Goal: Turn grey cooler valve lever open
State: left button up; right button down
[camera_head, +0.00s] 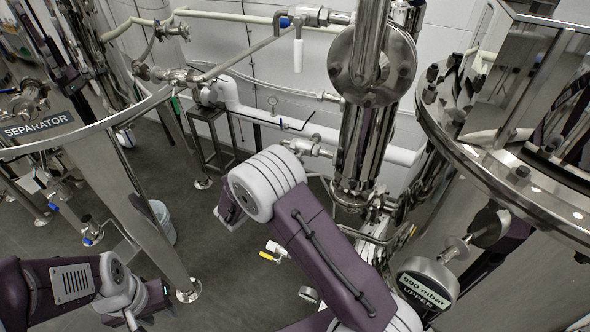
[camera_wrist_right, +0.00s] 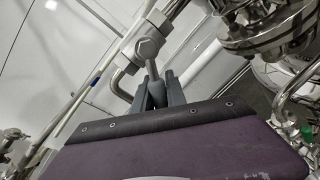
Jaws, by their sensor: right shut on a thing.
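In the right wrist view my right gripper (camera_wrist_right: 156,92) is shut on the grey lever (camera_wrist_right: 152,68). One dark finger stands on each side of the lever. The lever runs up to a metal valve body with a hex nut (camera_wrist_right: 148,46), beside a bent pipe (camera_wrist_right: 122,84). The lower part of the lever is hidden between the fingers. In the head view my right arm's forearm and wrist cover the right gripper and the lever. My left gripper (camera_head: 132,318) is at the lower left, cut off by the frame edge, and its fingers cannot be made out.
A steel column (camera_head: 362,140) stands right of my right wrist. A large tank (camera_head: 535,265) with a gauge (camera_head: 428,285) fills the right side. The separator tank's rim (camera_head: 95,128) and leg are at the left. A yellow-handled valve (camera_head: 272,252) sits low in the middle. Grey floor is open at centre left.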

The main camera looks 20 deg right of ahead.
jog(key=shift+w+r, duration=0.15)
jog(key=shift+r, duration=0.1)
jog(key=c, duration=1.7)
grip_release()
jog(key=o, duration=0.4)
jog(key=shift+c, duration=0.2)
jog(key=shift+d+f, duration=0.15)
jog(key=shift+f, duration=0.05)
